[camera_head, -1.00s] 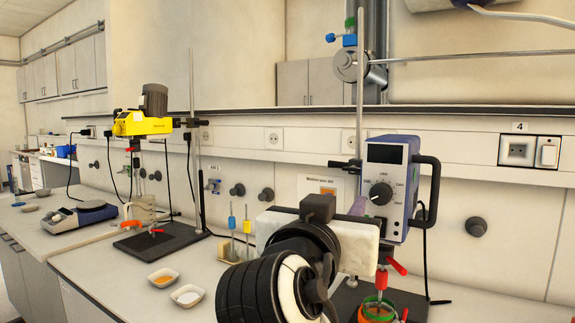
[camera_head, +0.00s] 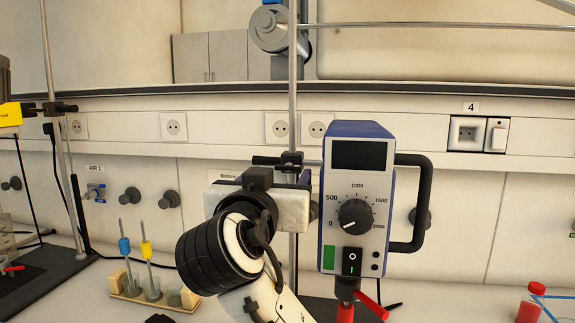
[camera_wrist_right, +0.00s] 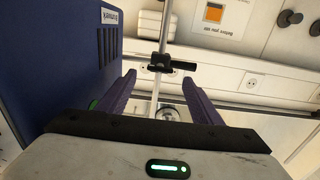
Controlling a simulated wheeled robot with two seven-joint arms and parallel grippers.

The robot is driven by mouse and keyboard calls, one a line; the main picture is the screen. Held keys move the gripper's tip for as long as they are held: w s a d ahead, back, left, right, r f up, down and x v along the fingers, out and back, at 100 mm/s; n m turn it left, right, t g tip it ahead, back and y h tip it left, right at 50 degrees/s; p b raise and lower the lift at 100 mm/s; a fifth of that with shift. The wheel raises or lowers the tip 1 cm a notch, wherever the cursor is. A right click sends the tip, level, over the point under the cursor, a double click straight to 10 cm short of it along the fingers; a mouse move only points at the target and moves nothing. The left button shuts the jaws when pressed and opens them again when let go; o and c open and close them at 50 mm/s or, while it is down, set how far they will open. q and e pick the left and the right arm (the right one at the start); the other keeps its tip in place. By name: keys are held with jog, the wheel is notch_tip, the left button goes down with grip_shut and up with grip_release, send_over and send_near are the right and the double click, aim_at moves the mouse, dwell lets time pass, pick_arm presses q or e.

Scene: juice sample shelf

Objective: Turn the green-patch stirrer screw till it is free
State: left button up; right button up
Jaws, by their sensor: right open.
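The green-patch stirrer is a blue and white box (camera_head: 357,185) with a dial and a green patch (camera_head: 328,258). It stands upright at a metal rod (camera_head: 292,100), and its blue side fills the left of the right wrist view (camera_wrist_right: 60,80). A black clamp with a screw (camera_head: 280,162) sits on the rod at its upper left; the clamp also shows in the wrist view (camera_wrist_right: 158,62). My right gripper (camera_head: 285,208) is left of the stirrer. Its purple fingers (camera_wrist_right: 157,80) are apart and empty, below the clamp in that view. My left gripper is out of view.
A red chuck and lever (camera_head: 346,312) hang under the stirrer. A small rack with blue and yellow tools (camera_head: 150,285) stands at lower left. A red-capped bottle (camera_head: 530,305) is at lower right. A yellow stirrer (camera_head: 10,115) stands at the far left edge.

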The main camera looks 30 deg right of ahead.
aim_at(287, 170)
jog(key=p+x, duration=0.1)
jog(key=x, duration=0.4)
jog(key=shift+w+d, duration=0.25)
jog(key=shift+w, duration=0.05)
jog(key=shift+f, duration=0.1)
jog(key=c, duration=1.1)
jog(key=shift+o, duration=0.2)
jog(key=shift+n, duration=0.9)
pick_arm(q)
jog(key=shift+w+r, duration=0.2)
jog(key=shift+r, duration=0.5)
pick_arm(e)
jog(key=n, duration=0.4)
jog(key=o, duration=1.1)
jog(key=shift+c, duration=0.2)
